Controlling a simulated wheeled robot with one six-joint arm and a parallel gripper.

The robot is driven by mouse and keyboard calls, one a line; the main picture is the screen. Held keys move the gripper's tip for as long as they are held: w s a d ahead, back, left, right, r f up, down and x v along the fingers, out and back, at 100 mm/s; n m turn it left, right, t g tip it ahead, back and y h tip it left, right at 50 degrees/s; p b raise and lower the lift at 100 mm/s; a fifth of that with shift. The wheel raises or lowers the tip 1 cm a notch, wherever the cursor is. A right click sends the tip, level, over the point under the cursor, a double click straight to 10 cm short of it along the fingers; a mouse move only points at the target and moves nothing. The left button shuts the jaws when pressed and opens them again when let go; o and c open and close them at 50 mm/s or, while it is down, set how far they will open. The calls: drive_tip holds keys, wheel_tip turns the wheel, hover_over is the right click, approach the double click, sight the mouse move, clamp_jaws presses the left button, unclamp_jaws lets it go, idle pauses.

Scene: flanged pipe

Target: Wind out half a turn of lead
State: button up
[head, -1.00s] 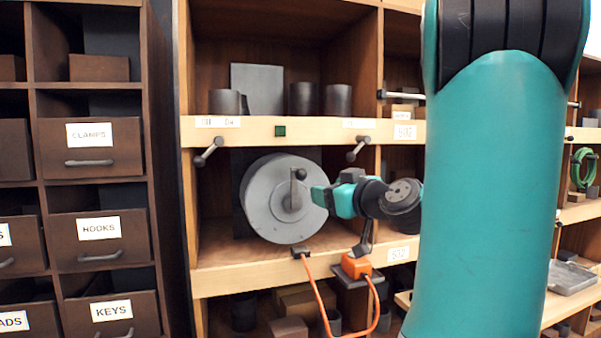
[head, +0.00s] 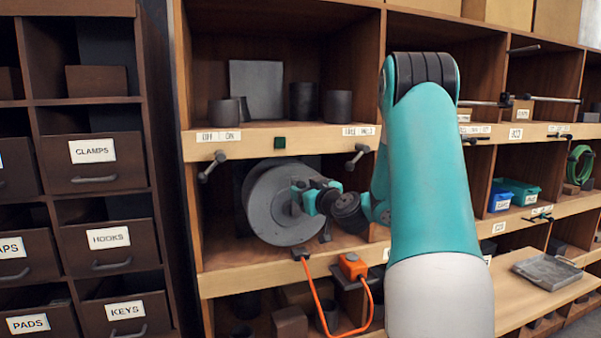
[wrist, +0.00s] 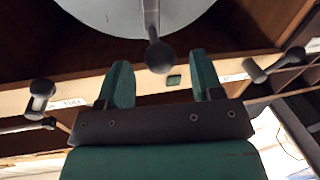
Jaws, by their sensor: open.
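The grey reel (head: 262,205) sits in a shelf bay in the head view, its round face toward my gripper. My gripper (head: 298,197) is at the right of that face and covers much of the crank. In the wrist view the reel face (wrist: 110,12) is at the top edge. The dark crank arm (wrist: 151,18) ends in a round knob (wrist: 160,56). The knob lies in line with the gap between the open fingertips (wrist: 162,72); no finger visibly touches it. The orange lead (head: 320,300) hangs in a loop from a dark outlet (head: 299,253) to an orange plug (head: 352,266).
The shelf board (head: 300,138) above the reel carries dark clamp handles (head: 357,156) on either side and a small green square (head: 280,143). Labelled drawers (head: 95,165) stand at the left. A grey tray (head: 547,271) lies at the right.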

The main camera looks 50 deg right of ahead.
sight(301, 186)
drive_tip(key=shift+p+x, duration=0.75)
drive_tip(key=shift+x, duration=0.9)
